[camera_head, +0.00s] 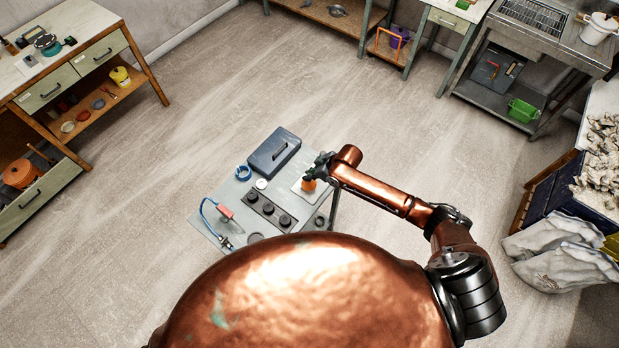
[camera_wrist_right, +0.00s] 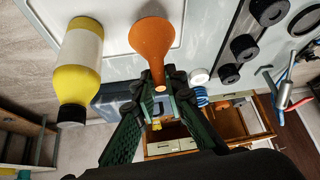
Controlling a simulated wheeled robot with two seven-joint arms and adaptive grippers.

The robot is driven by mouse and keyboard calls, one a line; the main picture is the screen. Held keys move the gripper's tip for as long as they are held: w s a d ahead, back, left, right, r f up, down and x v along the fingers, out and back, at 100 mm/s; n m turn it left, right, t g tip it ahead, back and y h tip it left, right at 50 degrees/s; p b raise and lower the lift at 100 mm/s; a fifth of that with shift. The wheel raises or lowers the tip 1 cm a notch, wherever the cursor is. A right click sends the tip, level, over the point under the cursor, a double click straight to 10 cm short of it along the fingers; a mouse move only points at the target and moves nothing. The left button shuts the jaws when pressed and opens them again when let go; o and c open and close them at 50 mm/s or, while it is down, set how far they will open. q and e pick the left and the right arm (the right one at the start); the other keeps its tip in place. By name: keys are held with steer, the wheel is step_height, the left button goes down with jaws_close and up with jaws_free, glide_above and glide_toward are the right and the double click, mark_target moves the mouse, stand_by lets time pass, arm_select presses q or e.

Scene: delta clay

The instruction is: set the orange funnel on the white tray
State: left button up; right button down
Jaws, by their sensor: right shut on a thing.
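The orange funnel (camera_head: 309,185) is at my right gripper (camera_head: 318,171), over the white tray (camera_head: 299,189) on the small grey table. In the right wrist view the funnel (camera_wrist_right: 152,42) has its wide mouth toward the white tray (camera_wrist_right: 112,12) and its narrow end between the fingers of my right gripper (camera_wrist_right: 158,88). The gripper is shut on the funnel. I cannot tell whether the mouth touches the tray. My left gripper is not in view.
A yellow bottle with a white label (camera_wrist_right: 80,62) is close beside the funnel.

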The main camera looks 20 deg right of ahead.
steer(key=f, duration=0.2)
steer(key=shift+w+f, duration=0.3)
steer(key=shift+f, duration=0.05)
steer(key=shift+s+f, duration=0.1)
steer(key=shift+f, duration=0.35)
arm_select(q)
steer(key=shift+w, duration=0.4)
arm_select(e)
steer(key=c, duration=2)
jaws_free()
steer(key=shift+o, duration=0.2)
steer(key=shift+d+r, duration=0.1)
steer(key=shift+r, duration=0.1)
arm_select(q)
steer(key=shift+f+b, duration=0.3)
arm_select(e)
steer(key=v, duration=1.1)
steer(key=shift+r, duration=0.35)
steer(key=shift+s+d, duration=0.1)
steer(key=shift+d, duration=0.05)
